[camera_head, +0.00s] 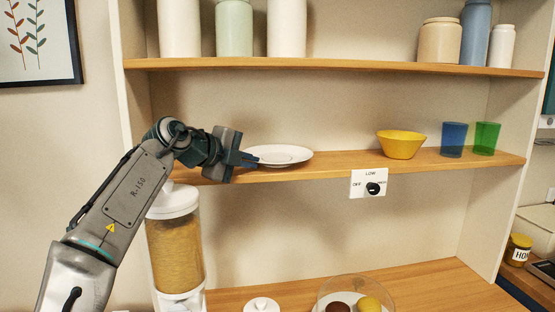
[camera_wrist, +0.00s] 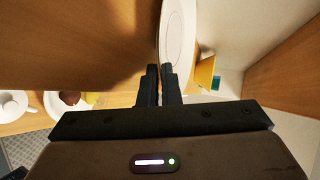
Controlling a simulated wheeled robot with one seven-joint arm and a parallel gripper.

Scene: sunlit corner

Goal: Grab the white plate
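The white plate (camera_head: 284,155) lies face up at the left part of the middle wooden shelf. My gripper (camera_head: 252,159) is at the plate's left edge, reaching in from the left. In the wrist view the plate (camera_wrist: 180,35) runs up from the fingertips, its upper face towards the right. The two dark fingers of my gripper (camera_wrist: 160,72) are close together, one on each side of the plate's near rim, and look shut on it. The exact contact is hidden by the fingers. I cannot tell whether the plate is clear of the shelf.
A yellow bowl (camera_head: 401,145), a blue cup (camera_head: 453,139) and a green cup (camera_head: 486,138) stand to the right on the middle shelf (camera_head: 330,166). Jars stand on the shelf above. A tall lidded container (camera_head: 175,250) stands below my arm. The shelf between plate and bowl is clear.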

